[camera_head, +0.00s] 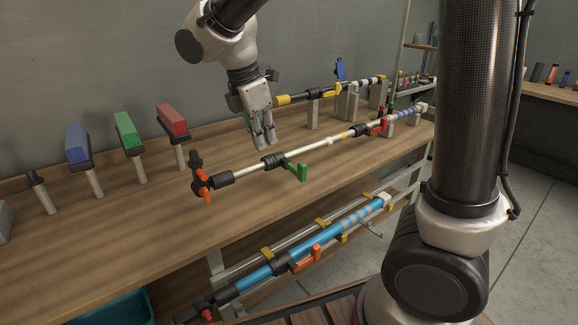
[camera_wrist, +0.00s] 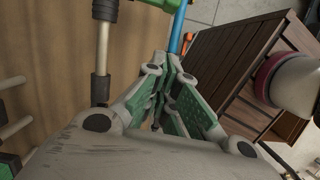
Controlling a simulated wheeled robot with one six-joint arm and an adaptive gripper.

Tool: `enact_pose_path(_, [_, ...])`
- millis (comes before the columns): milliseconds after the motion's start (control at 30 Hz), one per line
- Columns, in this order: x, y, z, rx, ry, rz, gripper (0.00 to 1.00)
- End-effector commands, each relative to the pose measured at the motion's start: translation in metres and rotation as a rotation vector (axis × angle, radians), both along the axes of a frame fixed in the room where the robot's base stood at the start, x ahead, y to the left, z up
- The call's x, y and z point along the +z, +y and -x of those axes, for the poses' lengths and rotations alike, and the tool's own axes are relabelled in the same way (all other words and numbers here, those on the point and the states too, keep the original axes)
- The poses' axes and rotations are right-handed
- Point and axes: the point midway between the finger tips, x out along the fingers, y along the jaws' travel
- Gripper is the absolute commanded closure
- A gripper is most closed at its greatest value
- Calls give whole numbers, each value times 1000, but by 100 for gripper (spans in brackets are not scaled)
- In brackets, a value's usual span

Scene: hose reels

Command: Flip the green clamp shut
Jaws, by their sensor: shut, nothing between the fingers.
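The green clamp (camera_head: 300,171) is on the white pole (camera_head: 240,172) above the workbench, beside a black collar. Its green lever sticks out from the pole toward the bench's front, with an upturned end. In the wrist view, part of the green clamp (camera_wrist: 160,4) shows at the top edge, cut off by the frame. My gripper (camera_head: 262,144) points down, just behind and left of the clamp, apart from it. In the wrist view my gripper (camera_wrist: 172,62) has its fingers together with nothing between them.
Orange clamp (camera_head: 202,185) is at the pole's left end. Blue (camera_head: 77,142), green (camera_head: 126,130) and red (camera_head: 172,119) blocks stand on posts at left. A yellow-and-black pole (camera_head: 312,94) lies behind. A blue pole (camera_head: 300,247) lies below the bench front. The bench before the pole is clear.

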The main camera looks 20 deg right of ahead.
Motion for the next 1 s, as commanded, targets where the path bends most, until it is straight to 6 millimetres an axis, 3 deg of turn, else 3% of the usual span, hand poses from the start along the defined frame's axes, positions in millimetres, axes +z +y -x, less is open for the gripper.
enact_pose_path(267, [-15,-4,-1,-3,1,1,100])
enact_pose_path(700, [-100,-27,-5,-5,2,1,100])
enact_pose_path(1000, [-97,-60,-14,-5,-1,-1,100])
